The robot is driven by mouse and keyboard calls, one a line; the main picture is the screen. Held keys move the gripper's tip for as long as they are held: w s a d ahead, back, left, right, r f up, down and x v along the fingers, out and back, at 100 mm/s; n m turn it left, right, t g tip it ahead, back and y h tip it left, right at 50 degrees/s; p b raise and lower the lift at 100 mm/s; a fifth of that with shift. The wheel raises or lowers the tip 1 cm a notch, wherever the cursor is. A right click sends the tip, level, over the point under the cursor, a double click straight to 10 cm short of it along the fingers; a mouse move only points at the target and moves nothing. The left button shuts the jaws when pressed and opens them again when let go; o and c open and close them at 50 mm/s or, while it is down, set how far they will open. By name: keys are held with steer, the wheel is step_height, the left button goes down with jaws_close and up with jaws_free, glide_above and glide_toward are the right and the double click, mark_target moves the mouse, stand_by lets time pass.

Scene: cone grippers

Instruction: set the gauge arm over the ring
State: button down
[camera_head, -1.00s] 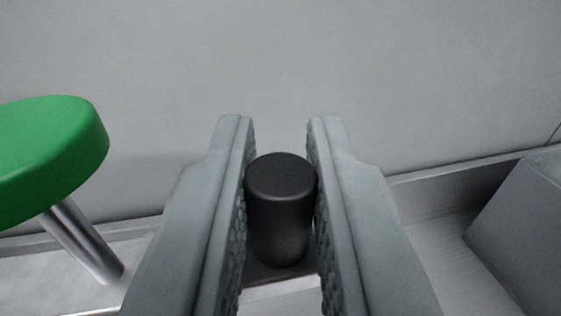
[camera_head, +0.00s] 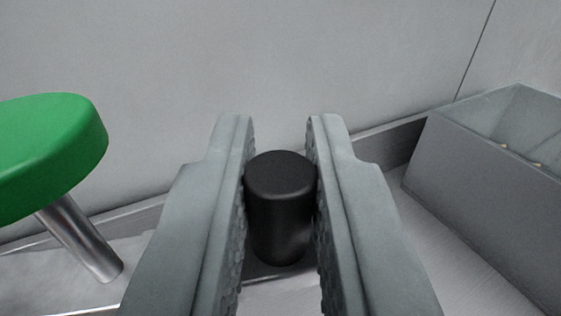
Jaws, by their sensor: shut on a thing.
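My gripper (camera_head: 280,125) is shut on a black cylindrical knob (camera_head: 281,205), with one textured finger against each side of it. The knob stands roughly upright between the fingers, its flat top facing up. A green disc (camera_head: 45,155) on a slanted metal post (camera_head: 80,238) is at the left, apart from the fingers; I cannot tell whether it belongs to the gauge arm. I see no ring. What lies below the knob is mostly hidden by the fingers.
A grey open-topped bin (camera_head: 490,180) stands at the right, with small pale things barely visible inside. A plain grey wall (camera_head: 280,60) closes off the back. The light floor (camera_head: 410,235) between the gripper and the bin is clear.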

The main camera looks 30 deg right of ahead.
steer(key=shift+s+a+m+g+h, duration=0.3)
steer(key=shift+s+m+g+h, duration=0.15)
steer(key=shift+s+h, duration=0.25)
steer(key=shift+s+a+m+g+h, duration=0.35)
steer(key=shift+s+m+h, duration=0.25)
steer(key=shift+s, duration=0.15)
steer(key=shift+s+a+m+g+h, duration=0.45)
steer(key=shift+s+m+g+h, duration=0.25)
steer(key=shift+s+g+h, duration=0.15)
steer(key=shift+s+a+m+g+h, duration=0.45)
steer(key=shift+s+m+g+h, duration=0.25)
steer(key=shift+s, duration=0.2)
steer(key=c, duration=1.4)
jaws_free()
steer(key=shift+c, duration=0.2)
steer(key=v, duration=1.7)
steer(key=shift+s+a, duration=0.2)
steer(key=shift+c, duration=0.2)
